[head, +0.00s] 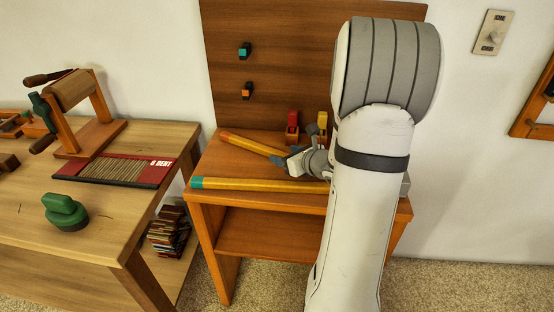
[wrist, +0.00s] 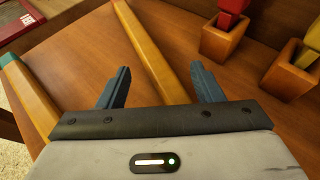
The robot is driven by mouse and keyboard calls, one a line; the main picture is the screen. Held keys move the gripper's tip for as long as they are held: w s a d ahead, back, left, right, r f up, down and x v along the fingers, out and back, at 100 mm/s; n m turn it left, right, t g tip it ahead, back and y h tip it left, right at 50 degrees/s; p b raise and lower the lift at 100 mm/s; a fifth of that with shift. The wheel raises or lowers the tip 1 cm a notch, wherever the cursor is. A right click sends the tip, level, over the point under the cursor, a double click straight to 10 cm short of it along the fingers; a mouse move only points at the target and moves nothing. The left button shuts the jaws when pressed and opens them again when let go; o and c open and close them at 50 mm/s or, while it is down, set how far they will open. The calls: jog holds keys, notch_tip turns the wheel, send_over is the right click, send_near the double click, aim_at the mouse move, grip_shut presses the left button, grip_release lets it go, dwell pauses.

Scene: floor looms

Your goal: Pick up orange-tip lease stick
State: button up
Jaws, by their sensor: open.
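The orange-tip lease stick (head: 250,145) lies slantwise on the small wooden table, its orange end toward the back left. In the wrist view the stick (wrist: 150,48) runs between my two finger pads, closer to the right one. My gripper (head: 281,160) is low over its right part, and in the wrist view the gripper (wrist: 161,86) is open and empty. Whether the fingers reach down beside the stick is unclear. The stick's near end is hidden behind my gripper.
A teal-tip stick (head: 260,186) lies along the table's front edge, left of my fingers in the wrist view (wrist: 30,98). Red (head: 292,124) and yellow (head: 322,124) pieces stand in wooden holders behind. A back panel (head: 290,60) rises behind the table (head: 225,165).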

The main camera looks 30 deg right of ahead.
aim_at(283, 154)
jog(key=shift+x, duration=1.05)
jog(key=shift+s, duration=0.1)
jog(key=c, duration=1.1)
jog(key=shift+r, duration=0.3)
jog(key=shift+c, duration=0.9)
notch_tip(283, 154, up, 10)
jog(key=p, duration=0.3)
jog(key=shift+f, duration=0.2)
grip_shut()
